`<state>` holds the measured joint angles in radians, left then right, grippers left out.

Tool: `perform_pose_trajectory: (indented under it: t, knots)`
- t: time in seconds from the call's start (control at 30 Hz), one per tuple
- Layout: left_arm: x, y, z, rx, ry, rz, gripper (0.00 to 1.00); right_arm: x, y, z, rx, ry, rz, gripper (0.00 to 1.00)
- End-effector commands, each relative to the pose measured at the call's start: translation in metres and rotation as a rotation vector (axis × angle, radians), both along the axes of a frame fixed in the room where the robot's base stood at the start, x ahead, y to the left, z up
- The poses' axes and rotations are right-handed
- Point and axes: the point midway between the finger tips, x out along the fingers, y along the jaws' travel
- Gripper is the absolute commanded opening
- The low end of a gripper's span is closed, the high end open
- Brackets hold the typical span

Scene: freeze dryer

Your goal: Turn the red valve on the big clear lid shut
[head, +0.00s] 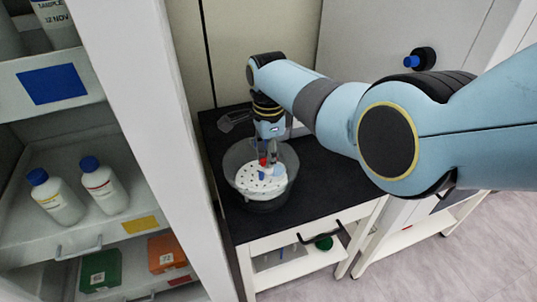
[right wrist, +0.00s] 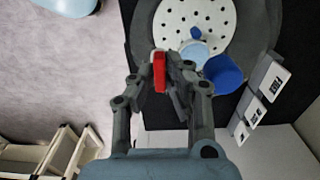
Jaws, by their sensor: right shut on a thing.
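The big clear lid (head: 238,160) is a see-through bowl shape on the black-topped bench, around a white plate with holes (head: 258,184). My right gripper (head: 267,158) reaches down from above at the lid. The red valve (head: 263,161) shows as a small red spot at its fingertips. In the right wrist view the red valve (right wrist: 159,72) is an upright red bar between the fingers of my right gripper (right wrist: 163,76), which are closed on it. The fingers hide part of the valve's base. My left gripper is in neither view.
A blue cap (right wrist: 223,74) is close beside the fingers. A shelf unit (head: 140,110) at the left holds white bottles with blue caps (head: 101,184) and green and orange boxes (head: 100,270). A grey panel with a blue knob (head: 412,61) stands behind. Black bench top (head: 318,185) right of the lid is clear.

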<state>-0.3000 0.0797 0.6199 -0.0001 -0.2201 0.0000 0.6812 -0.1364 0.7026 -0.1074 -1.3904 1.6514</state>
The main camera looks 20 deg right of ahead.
Motion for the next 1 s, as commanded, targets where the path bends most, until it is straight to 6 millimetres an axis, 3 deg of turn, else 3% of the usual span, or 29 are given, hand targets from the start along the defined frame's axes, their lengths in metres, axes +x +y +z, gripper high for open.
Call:
perform_pose_trajectory:
  t: [0.43,0.47,0.6,1.0]
  knots:
    - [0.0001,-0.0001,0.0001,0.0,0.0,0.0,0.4,0.0005,-0.0005,0.0004,-0.001,-0.001,-0.01,0.0]
    - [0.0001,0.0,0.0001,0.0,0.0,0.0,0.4,0.0005,-0.0005,0.0004,-0.001,-0.001,-0.01,0.15]
    - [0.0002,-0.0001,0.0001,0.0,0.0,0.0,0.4,0.0004,-0.0004,0.0003,-0.001,-0.001,-0.009,0.33]
    - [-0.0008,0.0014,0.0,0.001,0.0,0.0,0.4,0.0011,0.0002,0.008,0.0,-0.003,-0.009,0.35]
